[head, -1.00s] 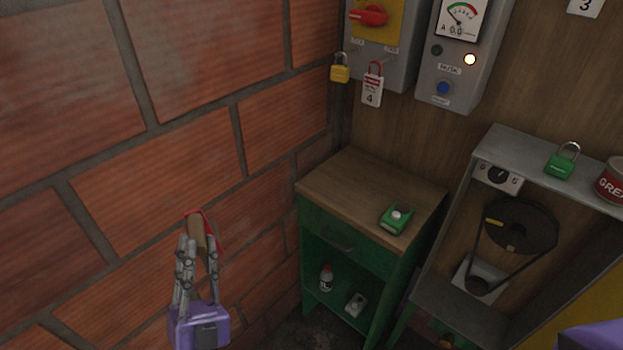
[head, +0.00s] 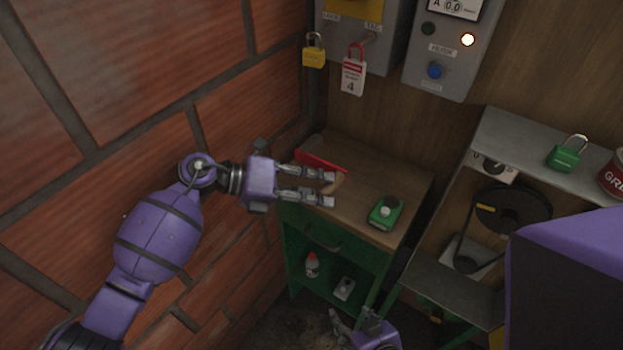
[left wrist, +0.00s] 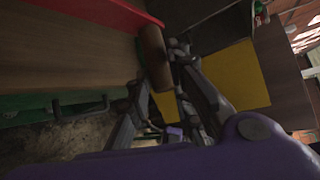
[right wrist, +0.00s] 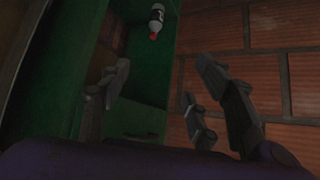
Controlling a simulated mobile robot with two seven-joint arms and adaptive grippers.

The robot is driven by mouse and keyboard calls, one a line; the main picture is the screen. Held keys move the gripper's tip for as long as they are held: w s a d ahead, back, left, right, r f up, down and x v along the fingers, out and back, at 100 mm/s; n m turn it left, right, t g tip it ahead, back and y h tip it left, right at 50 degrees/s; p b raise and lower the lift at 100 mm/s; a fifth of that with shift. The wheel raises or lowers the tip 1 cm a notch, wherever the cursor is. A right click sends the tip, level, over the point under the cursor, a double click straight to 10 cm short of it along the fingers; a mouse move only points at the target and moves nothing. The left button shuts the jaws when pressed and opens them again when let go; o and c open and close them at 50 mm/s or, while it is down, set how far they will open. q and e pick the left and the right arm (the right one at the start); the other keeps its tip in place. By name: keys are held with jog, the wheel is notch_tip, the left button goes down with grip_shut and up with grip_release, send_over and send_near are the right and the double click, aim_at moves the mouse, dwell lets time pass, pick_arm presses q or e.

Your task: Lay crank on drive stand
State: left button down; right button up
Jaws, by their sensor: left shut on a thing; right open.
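The crank has a red arm (head: 318,161) and a brown handle (head: 334,184). My left gripper (head: 333,189) is shut on the handle, above the wooden top of the green cabinet. The left wrist view shows the handle (left wrist: 154,55) between the fingers and the red arm (left wrist: 100,11) reaching up left. I cannot tell whether the crank touches the wood. The grey metal frame with a belt and dark pulley, seemingly the drive stand (head: 510,139), stands at the right, partly hidden by a purple part of mine. My right gripper (head: 355,326) is open and empty, low before the cabinet.
A green device (head: 384,212) sits on the cabinet top (head: 374,178). A bottle (head: 312,266) and a small grey box (head: 344,288) are on its shelf. A green padlock (head: 564,158) and red can (head: 613,174) stand on the frame. A brick wall (head: 110,130) bounds the left.

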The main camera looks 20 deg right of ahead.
pick_arm(q)
jog(key=shift+w+f, duration=0.1)
pick_arm(e)
jog(key=shift+s+f, duration=0.15)
jog(key=shift+s, duration=0.4)
pick_arm(q)
jog(key=shift+a, duration=0.15)
jog(key=shift+f, duration=0.15)
notch_tip(320, 180, down, 8)
jog(key=b, duration=0.3)
pick_arm(e)
jog(key=shift+s+d+f, duration=0.15)
jog(key=shift+s+f, duration=0.05)
jog(key=shift+f, duration=0.3)
jog(key=shift+s+d+f, duration=0.15)
jog(key=shift+s+f, duration=0.05)
jog(key=shift+f, duration=0.3)
jog(key=shift+s+d+f, duration=0.15)
jog(key=shift+s+f, duration=0.05)
jog(key=shift+f, duration=0.3)
jog(key=shift+s+d, duration=0.1)
